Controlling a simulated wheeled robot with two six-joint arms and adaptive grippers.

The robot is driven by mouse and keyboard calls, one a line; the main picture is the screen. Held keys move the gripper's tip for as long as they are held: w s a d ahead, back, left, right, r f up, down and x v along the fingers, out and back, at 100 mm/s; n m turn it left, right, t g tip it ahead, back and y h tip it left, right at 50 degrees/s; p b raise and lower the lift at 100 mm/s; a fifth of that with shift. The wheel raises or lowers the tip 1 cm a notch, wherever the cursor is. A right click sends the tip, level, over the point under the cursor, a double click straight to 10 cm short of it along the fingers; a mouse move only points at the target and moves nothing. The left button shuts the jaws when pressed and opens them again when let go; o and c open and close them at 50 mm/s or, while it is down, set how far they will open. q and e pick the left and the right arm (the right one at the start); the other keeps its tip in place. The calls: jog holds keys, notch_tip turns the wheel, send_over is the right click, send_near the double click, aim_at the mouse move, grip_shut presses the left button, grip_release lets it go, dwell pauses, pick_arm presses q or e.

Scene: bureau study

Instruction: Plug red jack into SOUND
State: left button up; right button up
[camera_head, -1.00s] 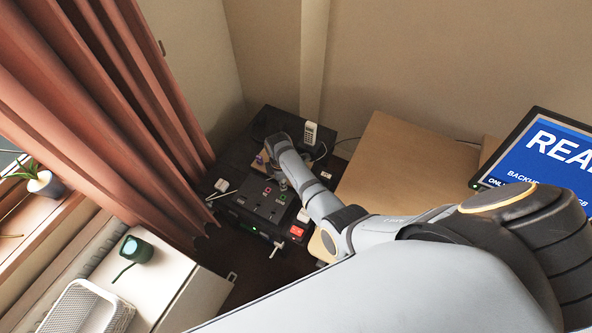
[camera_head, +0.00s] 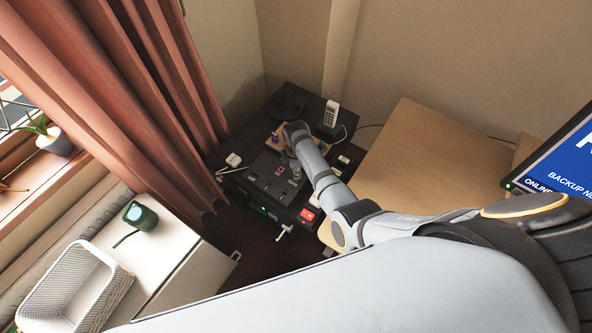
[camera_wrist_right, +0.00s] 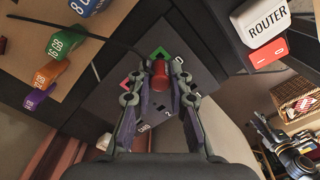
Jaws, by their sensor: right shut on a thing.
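The red jack (camera_wrist_right: 159,74) is a short red cylinder. My right gripper (camera_wrist_right: 160,82) is shut on it in the right wrist view. Behind the jack lies a dark grey panel (camera_wrist_right: 118,112) with a green outlined square (camera_wrist_right: 160,53) and a pink mark close by. I cannot tell whether the jack touches the panel, and I cannot read a SOUND label. In the head view the dark panel (camera_head: 265,178) is on the black bench at the back, and my right gripper (camera_head: 296,172) is at its right part.
A white ROUTER box (camera_wrist_right: 262,20) and a red switch (camera_wrist_right: 268,54) sit beside the panel. Several coloured memory sticks, one green (camera_wrist_right: 66,44), stand on a wooden board. A white phone (camera_head: 331,114) stands behind.

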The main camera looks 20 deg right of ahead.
jog(key=shift+f, duration=0.35)
dwell(1.5)
jog(key=shift+f+b, duration=0.5)
jog(key=shift+f, duration=0.5)
dwell(1.1)
jog(key=o, duration=0.9)
notch_tip(320, 180, up, 12)
jog(key=shift+r, duration=0.1)
jog(key=shift+s, duration=0.1)
